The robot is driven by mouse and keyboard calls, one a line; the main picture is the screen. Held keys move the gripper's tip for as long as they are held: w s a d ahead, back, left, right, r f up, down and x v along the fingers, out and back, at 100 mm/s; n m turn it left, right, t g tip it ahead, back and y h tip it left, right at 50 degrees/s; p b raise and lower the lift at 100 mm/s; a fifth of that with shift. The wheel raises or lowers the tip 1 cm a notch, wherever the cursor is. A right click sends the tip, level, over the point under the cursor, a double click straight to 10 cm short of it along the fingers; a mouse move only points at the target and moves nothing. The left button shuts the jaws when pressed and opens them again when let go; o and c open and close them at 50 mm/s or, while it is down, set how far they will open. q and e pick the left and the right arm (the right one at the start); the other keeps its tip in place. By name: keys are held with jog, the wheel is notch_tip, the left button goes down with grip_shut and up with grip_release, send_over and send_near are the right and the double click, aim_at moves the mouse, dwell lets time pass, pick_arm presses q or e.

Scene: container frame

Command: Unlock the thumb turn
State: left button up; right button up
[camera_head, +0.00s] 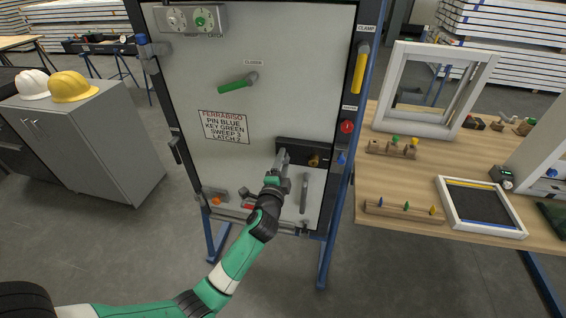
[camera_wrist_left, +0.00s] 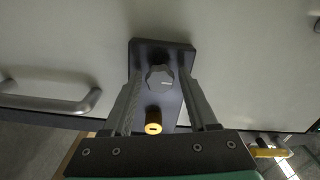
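The thumb turn (camera_wrist_left: 158,78) is a grey lobed knob on a dark lock plate (camera_wrist_left: 178,50); the plate also shows in the head view (camera_head: 305,147) low on the right of the white panel. A brass cylinder (camera_wrist_left: 153,122) sits beside the knob on the plate. My left gripper (camera_wrist_left: 161,80) is open, with one finger on each side of the knob and visible gaps to it. In the head view my left gripper (camera_head: 282,160) is at the plate's left end and hides the thumb turn. My right gripper is in neither view.
A grey pull handle (camera_head: 304,193) stands out below the plate. A red knob (camera_head: 347,127) and yellow clamp lever (camera_head: 359,68) are on the blue frame's right side. A green lever (camera_head: 238,83) is higher on the panel. A wooden bench (camera_head: 400,185) stands at right.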

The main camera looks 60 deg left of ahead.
pick_arm(q)
jog(key=shift+o, duration=0.7)
jog(key=shift+s+d, duration=0.15)
jog(key=shift+d, duration=0.05)
jog(key=p+v, duration=0.1)
jog(key=v, duration=1)
jog(key=shift+p, duration=0.4)
